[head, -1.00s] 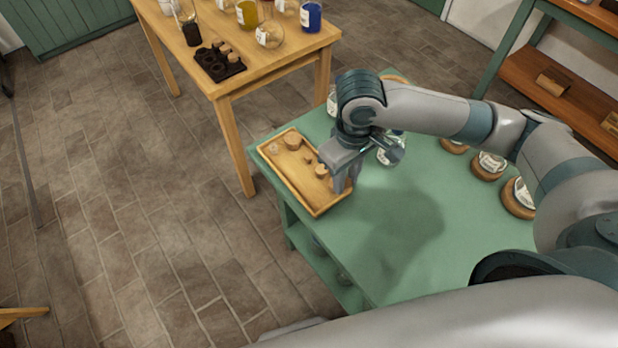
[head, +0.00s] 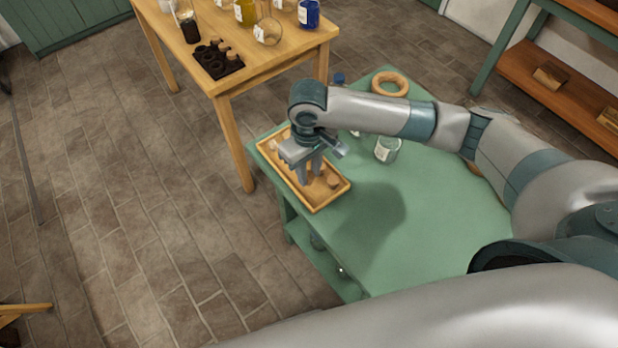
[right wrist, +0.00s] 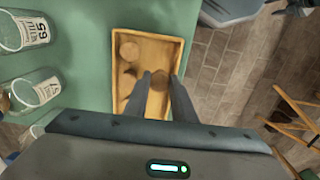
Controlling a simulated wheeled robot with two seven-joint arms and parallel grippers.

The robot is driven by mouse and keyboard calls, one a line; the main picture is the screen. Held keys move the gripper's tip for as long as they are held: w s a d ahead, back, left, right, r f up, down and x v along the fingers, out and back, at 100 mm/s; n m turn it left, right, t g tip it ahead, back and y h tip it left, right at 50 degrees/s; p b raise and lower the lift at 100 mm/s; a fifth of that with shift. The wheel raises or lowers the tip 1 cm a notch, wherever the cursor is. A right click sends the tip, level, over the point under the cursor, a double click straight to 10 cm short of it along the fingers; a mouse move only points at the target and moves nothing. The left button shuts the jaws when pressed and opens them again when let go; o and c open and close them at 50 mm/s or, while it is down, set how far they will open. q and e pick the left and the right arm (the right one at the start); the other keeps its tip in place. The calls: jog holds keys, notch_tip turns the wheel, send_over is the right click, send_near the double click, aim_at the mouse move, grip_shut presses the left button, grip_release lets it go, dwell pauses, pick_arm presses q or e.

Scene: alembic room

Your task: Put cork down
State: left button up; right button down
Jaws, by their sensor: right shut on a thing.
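My right gripper (head: 309,178) points down over the middle of the tray. In the right wrist view it is shut on a small brown cork (right wrist: 160,77), held between the fingertips. I cannot tell whether this cork touches the tray floor. Another cork (head: 333,180) stands in the tray to the right of the fingers. A larger round cork (right wrist: 129,51) shows near the tray's end in the right wrist view. My left gripper is not in view.
Labelled glass jars (head: 387,148) stand on the green table (head: 430,220) beside my arm, with a cork ring (head: 390,83) behind. A wooden table (head: 285,55) with flasks and a dark rack (head: 217,60) stands at the back left. The green table's front is clear.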

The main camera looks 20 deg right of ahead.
aim_at(309, 176)
jog(key=shift+f+p, duration=0.5)
jog(key=shift+f, duration=1.4)
jog(key=shift+f, duration=0.1)
jog(key=c, duration=1.5)
grip_release()
notch_tip(309, 176, up, 12)
jog(key=b, duration=0.2)
jog(key=shift+b, duration=0.3)
